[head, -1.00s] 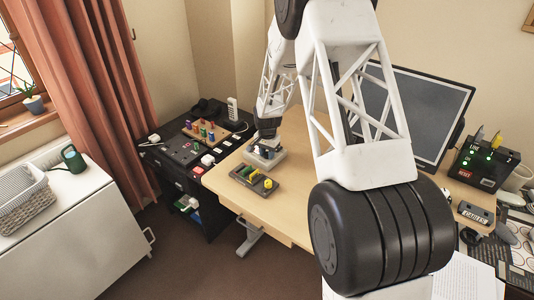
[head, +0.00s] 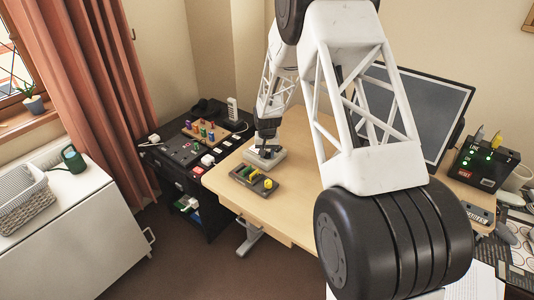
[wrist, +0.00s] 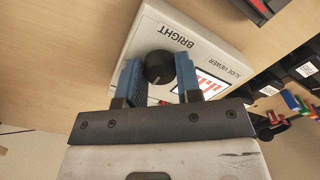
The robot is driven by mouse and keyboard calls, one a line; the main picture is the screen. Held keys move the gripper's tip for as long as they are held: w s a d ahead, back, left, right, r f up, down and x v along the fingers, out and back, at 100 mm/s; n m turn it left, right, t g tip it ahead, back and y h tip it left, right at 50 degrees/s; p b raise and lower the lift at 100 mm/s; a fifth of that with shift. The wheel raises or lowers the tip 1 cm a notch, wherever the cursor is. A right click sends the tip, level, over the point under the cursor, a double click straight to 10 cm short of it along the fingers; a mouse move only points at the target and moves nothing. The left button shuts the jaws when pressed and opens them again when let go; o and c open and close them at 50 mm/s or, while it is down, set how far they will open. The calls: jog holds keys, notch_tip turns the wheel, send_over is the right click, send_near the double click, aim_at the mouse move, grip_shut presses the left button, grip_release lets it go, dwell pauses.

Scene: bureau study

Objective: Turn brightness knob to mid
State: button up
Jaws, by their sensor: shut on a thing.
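The slide viewer is a pale grey box (wrist: 212,50) labelled BRIGHT and SLIDE VIEWER, with a small lit screen (wrist: 214,85). Its brightness knob (wrist: 159,66) is round and black, with a light pointer mark on its face. The lettering appears upside down in the wrist view. My gripper (wrist: 160,76) has its blue fingers on both sides of the knob, shut on it. In the head view the slide viewer (head: 277,156) sits on the wooden desk and my gripper (head: 266,150) is over it. The knob is too small to make out there.
A dark tray with coloured pieces (head: 252,179) lies close in front of the viewer. A black side unit (head: 178,165) with pegs and switches stands to the left. A monitor (head: 430,110) and a black box with green lights (head: 484,163) are to the right.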

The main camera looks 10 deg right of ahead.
aim_at(267, 154)
jog(key=o, duration=0.9)
jog(key=shift+o, duration=0.2)
jog(key=shift+r, duration=0.15)
jog(key=shift+r, duration=3.75)
jog(key=shift+r, duration=0.1)
